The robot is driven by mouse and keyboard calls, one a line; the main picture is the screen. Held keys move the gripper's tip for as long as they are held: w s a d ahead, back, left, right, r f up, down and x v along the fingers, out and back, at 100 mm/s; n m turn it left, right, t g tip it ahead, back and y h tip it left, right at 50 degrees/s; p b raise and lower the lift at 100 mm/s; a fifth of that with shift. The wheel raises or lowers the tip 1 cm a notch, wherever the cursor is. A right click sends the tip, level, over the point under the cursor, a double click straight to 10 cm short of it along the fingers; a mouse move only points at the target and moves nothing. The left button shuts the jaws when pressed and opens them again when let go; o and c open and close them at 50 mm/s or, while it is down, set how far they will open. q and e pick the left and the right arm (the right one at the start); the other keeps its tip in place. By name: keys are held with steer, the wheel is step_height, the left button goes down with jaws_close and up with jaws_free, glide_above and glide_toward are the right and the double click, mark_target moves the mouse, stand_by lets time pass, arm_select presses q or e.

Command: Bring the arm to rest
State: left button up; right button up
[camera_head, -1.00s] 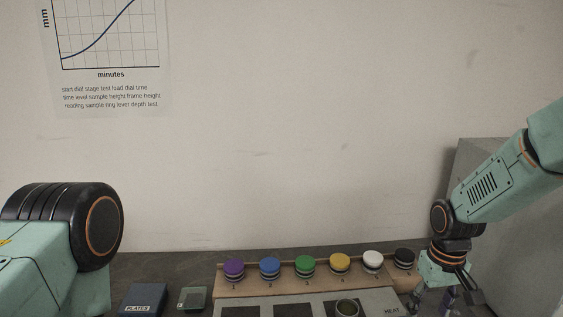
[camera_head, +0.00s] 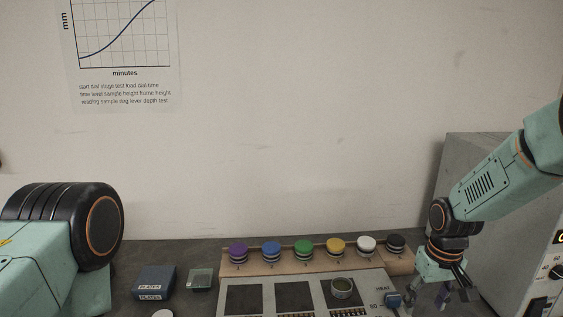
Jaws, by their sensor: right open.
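My right arm comes in from the right, and its gripper (camera_head: 442,296) hangs pointing down at the lower right, beside the right end of the heater panel. Its fingers are apart and I see nothing between them; the fingertips are near the bottom edge of the picture. My left arm fills the lower left corner with a mint link and a black joint; its gripper is out of the picture.
A wooden rack (camera_head: 290,262) holds several coloured knobs. In front is a grey panel (camera_head: 310,292) marked HEAT, with dark plates and a small round cup (camera_head: 342,288). A PLATES box (camera_head: 154,283) and a small case (camera_head: 201,280) stand left. A grey cabinet (camera_head: 485,190) stands right.

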steer(key=s+a+f+m+t+b, duration=0.1)
steer(key=s+a+f+t+b, duration=0.2)
steer(key=f, duration=0.5)
steer(key=s+a+f+b, duration=0.2)
steer(key=s+a+f, duration=0.15)
steer(key=f, duration=0.35)
steer(key=s+f+g+b, duration=0.1)
steer(key=s+f+b, duration=0.5)
steer(key=s, duration=0.8)
steer(key=s+a+f+g+b, duration=0.1)
steer(key=s+f+b, duration=0.5)
steer(key=s+f, duration=0.7)
steer(key=shift+s+a+f+g, duration=0.15)
steer(key=shift+s+a+g, duration=0.05)
steer(key=shift+s+g, duration=0.55)
steer(key=shift+w, duration=0.1)
